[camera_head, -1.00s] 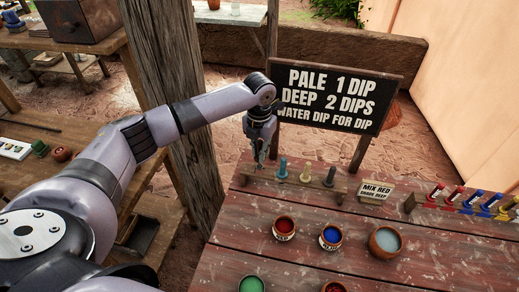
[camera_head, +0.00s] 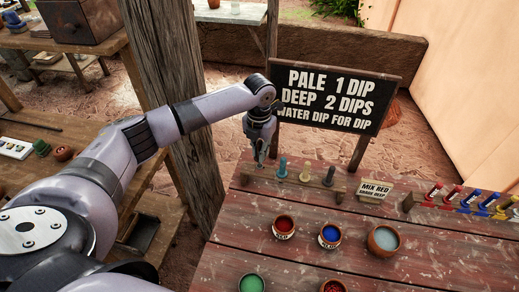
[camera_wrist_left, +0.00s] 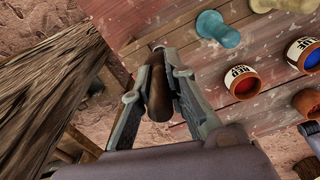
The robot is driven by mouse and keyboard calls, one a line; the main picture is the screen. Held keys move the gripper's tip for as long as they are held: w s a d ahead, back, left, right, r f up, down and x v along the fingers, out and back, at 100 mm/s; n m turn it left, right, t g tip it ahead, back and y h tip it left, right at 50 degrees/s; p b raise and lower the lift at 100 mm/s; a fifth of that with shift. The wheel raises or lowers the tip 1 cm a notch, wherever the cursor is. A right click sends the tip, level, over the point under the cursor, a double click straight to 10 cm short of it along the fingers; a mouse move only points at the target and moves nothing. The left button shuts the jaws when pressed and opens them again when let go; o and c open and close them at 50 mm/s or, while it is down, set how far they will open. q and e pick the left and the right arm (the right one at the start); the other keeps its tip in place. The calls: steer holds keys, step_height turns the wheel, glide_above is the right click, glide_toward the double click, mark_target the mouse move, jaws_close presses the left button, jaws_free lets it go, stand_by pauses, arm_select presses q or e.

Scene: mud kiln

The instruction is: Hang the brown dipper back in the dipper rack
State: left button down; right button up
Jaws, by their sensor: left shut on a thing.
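My left gripper (camera_head: 261,160) is at the left end of the dipper rack (camera_head: 335,193), at the table's back left corner. It is shut on the brown dipper (camera_wrist_left: 157,92), which shows between its fingers in the left wrist view. The teal one also shows in the left wrist view (camera_wrist_left: 218,28). I cannot tell whether the brown dipper sits in a rack slot.
A red pot (camera_head: 284,227), a blue pot (camera_head: 330,236) and a pale bowl (camera_head: 384,240) stand in front of the rack. A black sign (camera_head: 335,100) rises behind it. A wooden post (camera_head: 185,120) stands close beside my left arm. A small sign (camera_head: 374,191) is to the right.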

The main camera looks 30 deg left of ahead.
arm_select(q)
steer(key=shift+f, duration=0.6)
steer(key=shift+f, duration=0.15)
stand_by(0.3)
steer(key=shift+f+b, duration=0.4)
steer(key=shift+f, duration=0.15)
steer(key=shift+f, duration=0.35)
steer(key=shift+f, duration=0.35)
steer(key=shift+f+b, duration=0.1)
steer(key=shift+b, duration=0.2)
steer(key=shift+f, duration=0.8)
stand_by(0.4)
steer(key=c, duration=1.5)
jaws_free()
